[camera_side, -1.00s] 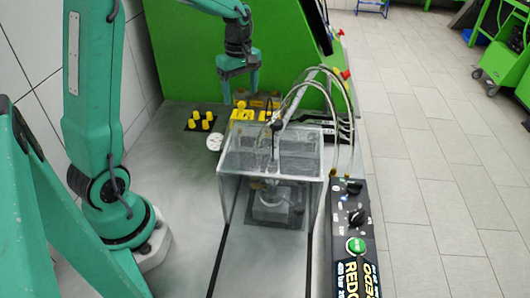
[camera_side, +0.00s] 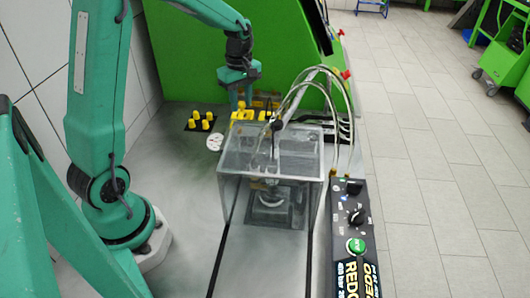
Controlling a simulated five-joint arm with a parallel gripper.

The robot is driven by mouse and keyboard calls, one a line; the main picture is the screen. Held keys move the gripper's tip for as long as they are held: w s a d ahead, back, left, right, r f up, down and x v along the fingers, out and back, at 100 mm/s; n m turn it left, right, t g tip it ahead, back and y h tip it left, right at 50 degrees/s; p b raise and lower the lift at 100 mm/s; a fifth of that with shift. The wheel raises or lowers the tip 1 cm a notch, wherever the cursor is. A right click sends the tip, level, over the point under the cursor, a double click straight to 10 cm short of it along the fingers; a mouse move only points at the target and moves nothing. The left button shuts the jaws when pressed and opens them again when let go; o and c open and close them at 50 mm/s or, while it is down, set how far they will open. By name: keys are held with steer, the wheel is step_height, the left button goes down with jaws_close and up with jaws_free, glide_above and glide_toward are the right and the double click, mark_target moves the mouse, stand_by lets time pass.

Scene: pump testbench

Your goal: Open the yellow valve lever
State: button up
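The yellow valve lever (camera_side: 243,115) is on the bench behind the clear box, in front of the green panel. It is small in the side view, and its exact angle is hard to read. My gripper (camera_side: 242,105) points down just above the lever. Its two teal fingers are apart with a gap between them, and the tips are at or very near the yellow parts. I cannot tell whether they touch the lever. Nothing is visibly held.
A clear box (camera_side: 230,166) stands just in front of the lever, with hoses (camera_side: 350,100) arching at its right. Several yellow knobs (camera_side: 200,122) and a white gauge (camera_side: 214,142) are to the left. A black control panel (camera_side: 354,235) runs along the right edge.

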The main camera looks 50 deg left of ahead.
steer(key=c, duration=0.4)
